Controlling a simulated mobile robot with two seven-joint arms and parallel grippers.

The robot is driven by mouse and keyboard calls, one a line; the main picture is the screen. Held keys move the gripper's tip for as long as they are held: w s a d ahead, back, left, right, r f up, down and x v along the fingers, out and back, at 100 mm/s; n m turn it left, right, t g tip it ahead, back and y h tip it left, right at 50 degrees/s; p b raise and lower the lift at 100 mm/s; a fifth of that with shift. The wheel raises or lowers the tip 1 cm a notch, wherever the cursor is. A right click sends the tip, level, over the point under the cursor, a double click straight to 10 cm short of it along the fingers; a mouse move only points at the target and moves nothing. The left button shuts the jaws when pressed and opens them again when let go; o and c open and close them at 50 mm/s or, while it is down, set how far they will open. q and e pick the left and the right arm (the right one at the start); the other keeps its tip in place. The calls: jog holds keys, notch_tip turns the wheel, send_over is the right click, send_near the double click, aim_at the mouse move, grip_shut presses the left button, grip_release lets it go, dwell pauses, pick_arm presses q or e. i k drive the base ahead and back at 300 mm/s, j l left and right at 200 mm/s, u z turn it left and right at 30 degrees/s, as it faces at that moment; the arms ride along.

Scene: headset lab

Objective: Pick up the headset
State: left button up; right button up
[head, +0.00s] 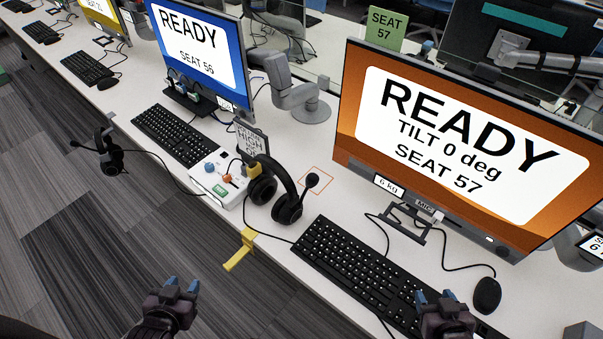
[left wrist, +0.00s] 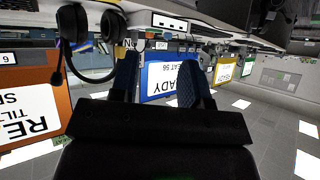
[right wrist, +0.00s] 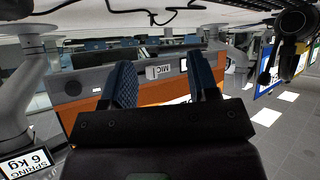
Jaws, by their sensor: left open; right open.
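A black headset (head: 287,208) with a boom microphone sits on the white desk, left of the keyboard at seat 57. It also shows at the upper left of the left wrist view (left wrist: 75,30) and at the upper right of the right wrist view (right wrist: 292,25). A second black headset (head: 112,158) is at the desk's front edge further left. My left gripper (head: 182,286) is open and empty, in front of the desk and apart from both headsets. My right gripper (head: 434,296) is open and empty, over the right end of the keyboard.
A white control box (head: 220,178) stands left of the near headset. A yellow bracket (head: 240,252) projects from the desk's front edge. A keyboard (head: 355,268), mouse (head: 487,294) and orange monitor (head: 440,150) are to the right. An orange square outline (head: 329,171) marks the desk beside the microphone.

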aim_at(286, 211)
jog(key=u, duration=0.3)
jog(key=k+z, duration=0.15)
jog(key=k, duration=0.5)
jog(key=z, duration=1.4)
jog(key=k+j+z, duration=0.2)
jog(key=j, duration=0.15)
jog(key=j+z, duration=0.2)
jog(key=k+j, duration=0.1)
jog(key=j, duration=0.25)
jog(key=k+j, duration=0.1)
jog(key=j, duration=0.25)
jog(key=k+j, duration=0.1)
jog(key=j, duration=0.25)
jog(key=k+j, duration=0.15)
jog(key=j, duration=0.15)
